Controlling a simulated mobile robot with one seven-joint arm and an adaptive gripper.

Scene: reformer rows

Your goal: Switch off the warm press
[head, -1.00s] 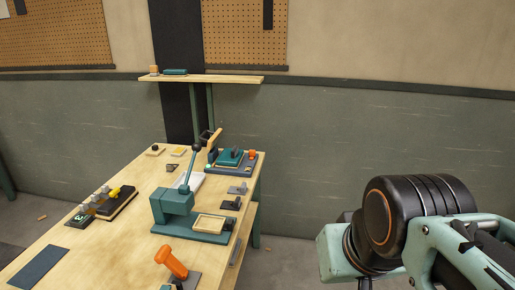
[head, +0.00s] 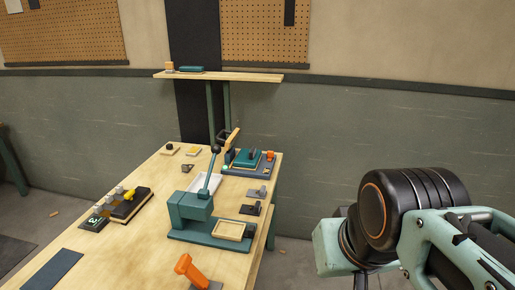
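Two press-like devices stand on the wooden bench; I cannot tell for certain which is the warm press. At the bench's far right corner, a flat teal device (head: 246,157) sits on a dark base, with a raised wooden-faced part, an orange knob (head: 270,156) and a small pale light at its left front. Nearer the middle, a teal lever press (head: 190,207) has an upright lever with a black ball and a pale tray at its foot. My arm fills the lower right; my gripper's fingers are out of the picture, and no hand touches either device.
The bench (head: 140,240) also holds an orange-handled tool (head: 188,268) at the front, a black block with a yellow piece (head: 131,204), a dark mat (head: 52,270) and small dark fixtures along the right edge. The floor right of the bench looks clear.

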